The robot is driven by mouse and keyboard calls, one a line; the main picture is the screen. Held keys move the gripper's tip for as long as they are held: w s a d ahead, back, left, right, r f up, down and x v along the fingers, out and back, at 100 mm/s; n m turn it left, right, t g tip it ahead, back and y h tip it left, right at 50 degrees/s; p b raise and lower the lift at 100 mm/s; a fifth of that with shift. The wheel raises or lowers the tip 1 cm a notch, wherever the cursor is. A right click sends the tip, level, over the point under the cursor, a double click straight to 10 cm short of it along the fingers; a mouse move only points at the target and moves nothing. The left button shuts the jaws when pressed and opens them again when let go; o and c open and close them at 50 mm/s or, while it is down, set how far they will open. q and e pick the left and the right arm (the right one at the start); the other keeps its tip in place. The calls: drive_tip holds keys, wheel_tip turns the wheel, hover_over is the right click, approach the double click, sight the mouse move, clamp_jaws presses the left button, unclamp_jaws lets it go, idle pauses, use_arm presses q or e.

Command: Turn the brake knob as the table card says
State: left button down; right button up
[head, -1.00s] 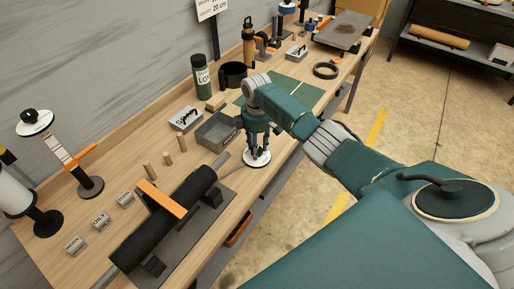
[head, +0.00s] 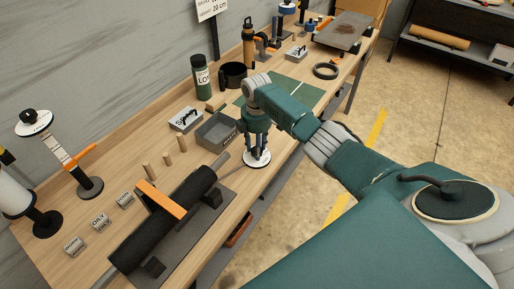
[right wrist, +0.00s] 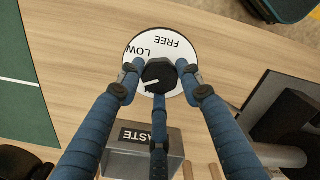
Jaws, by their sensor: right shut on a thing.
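The brake knob (right wrist: 160,73) is black with a white pointer mark and sits on a round white dial (right wrist: 178,44) printed FREE and LOW. In the right wrist view the mark lies toward the left of the picture, below the word LOW. Part of the dial is hidden by the knob and fingers. My right gripper (head: 257,150) points down over the dial (head: 257,160) at the table's front edge; its blue fingers are shut on the knob. A card (head: 210,8) hangs at the top of the head view, cut off, with "20 cm" legible. My left gripper is out of view.
A grey box labelled WASTE (right wrist: 140,160) stands beside the dial. A black roller (head: 135,243) with an orange bar lies on a dark plate in front. Wooden pegs (head: 168,158), a green mat (head: 290,92) and a green bottle (head: 202,78) are also on the table.

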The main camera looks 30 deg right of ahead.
drive_tip(key=o, duration=1.1)
drive_tip(key=shift+w+a+r, duration=0.1)
drive_tip(key=shift+w+r, duration=0.15)
drive_tip(key=shift+w, duration=0.05)
drive_tip(key=shift+s+f, duration=0.1)
wheel_tip(320, 180, up, 12)
